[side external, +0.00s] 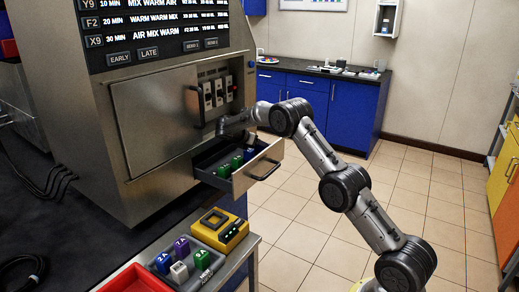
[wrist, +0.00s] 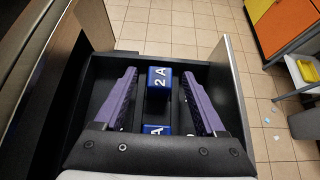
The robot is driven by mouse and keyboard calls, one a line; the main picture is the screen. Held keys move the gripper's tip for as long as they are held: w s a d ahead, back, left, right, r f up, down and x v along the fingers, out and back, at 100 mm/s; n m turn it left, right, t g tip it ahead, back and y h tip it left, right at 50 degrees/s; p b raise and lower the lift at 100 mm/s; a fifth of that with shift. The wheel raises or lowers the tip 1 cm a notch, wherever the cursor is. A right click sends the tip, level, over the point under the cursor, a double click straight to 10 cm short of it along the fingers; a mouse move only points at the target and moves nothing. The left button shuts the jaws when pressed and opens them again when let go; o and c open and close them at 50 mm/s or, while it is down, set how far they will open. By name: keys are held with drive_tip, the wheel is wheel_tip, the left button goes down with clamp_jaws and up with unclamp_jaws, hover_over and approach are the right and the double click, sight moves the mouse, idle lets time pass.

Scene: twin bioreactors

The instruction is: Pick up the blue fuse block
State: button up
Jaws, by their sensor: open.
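A blue fuse block (wrist: 159,80) marked "2A" stands in the open drawer, in the middle of the wrist view. My gripper (wrist: 160,73) is open, with one purple finger on each side of this block and a gap on both sides. A second blue block (wrist: 157,129) shows nearer the gripper's palm, partly hidden by it. In the side view a blue block (side external: 249,154) sits in the drawer behind green blocks (side external: 237,162). My gripper's fingers are hard to make out there. Another blue block (side external: 163,262) marked "2A" stands on the cart at the front.
The open drawer (side external: 259,172) has raised walls and a front panel with a handle, close around my gripper. The steel cabinet rises beside it. The cart also holds purple, white and green blocks and a yellow device (side external: 220,230). Tiled floor is free at right.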

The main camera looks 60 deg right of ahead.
clamp_jaws()
drive_tip(key=shift+r, duration=0.15)
idle(0.4)
